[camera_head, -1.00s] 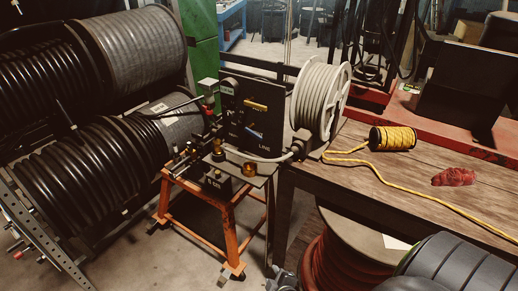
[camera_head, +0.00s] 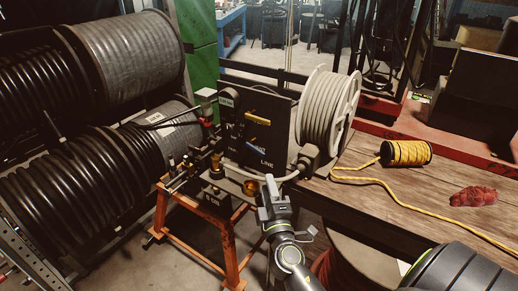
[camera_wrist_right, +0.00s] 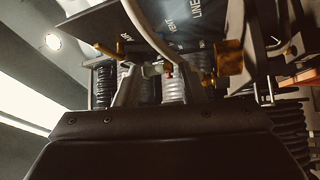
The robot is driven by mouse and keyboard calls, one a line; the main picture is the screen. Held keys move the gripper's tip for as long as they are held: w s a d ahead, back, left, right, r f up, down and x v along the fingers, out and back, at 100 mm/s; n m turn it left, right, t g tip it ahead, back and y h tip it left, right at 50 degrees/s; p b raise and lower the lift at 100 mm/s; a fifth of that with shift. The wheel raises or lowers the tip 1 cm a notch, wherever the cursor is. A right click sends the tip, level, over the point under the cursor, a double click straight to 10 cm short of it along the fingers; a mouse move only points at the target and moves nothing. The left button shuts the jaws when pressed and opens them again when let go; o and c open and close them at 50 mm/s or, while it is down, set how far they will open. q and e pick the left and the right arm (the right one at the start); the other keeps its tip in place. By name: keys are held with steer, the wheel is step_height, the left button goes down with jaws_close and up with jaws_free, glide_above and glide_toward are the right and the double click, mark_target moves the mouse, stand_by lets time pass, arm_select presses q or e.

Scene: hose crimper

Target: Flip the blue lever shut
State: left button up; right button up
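The blue lever (camera_head: 257,147) sits on the upright black panel (camera_head: 276,101), below a yellow lever (camera_head: 263,119). It slants slightly down to the right, above the LINE label. My right gripper (camera_head: 271,183) is in front of and below the panel, to the lower right of the blue lever and apart from it. In the right wrist view its fingers (camera_wrist_right: 158,75) stand apart with nothing visible held between them. The panel's labels (camera_wrist_right: 178,22) show at the top of that view; the blue lever cannot be made out there. My left gripper is out of view.
A grey hose reel (camera_head: 327,108) stands just right of the panel. A pale hose and brass fittings (camera_head: 250,187) lie near my right gripper. The orange stand (camera_head: 229,257) is below. A wooden table (camera_head: 400,205) carries a yellow rope spool (camera_head: 406,153) and a red crumpled item (camera_head: 473,196).

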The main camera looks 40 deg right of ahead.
mark_target(259, 154)
steer(key=p+x, duration=0.3)
steer(key=x, duration=0.9)
steer(key=shift+w+d, duration=0.15)
steer(key=shift+w, duration=0.05)
steer(key=shift+w+d+r, duration=0.1)
steer(key=shift+w+d, duration=0.1)
steer(key=shift+w, duration=0.25)
steer(key=shift+c, duration=0.5)
jaws_close()
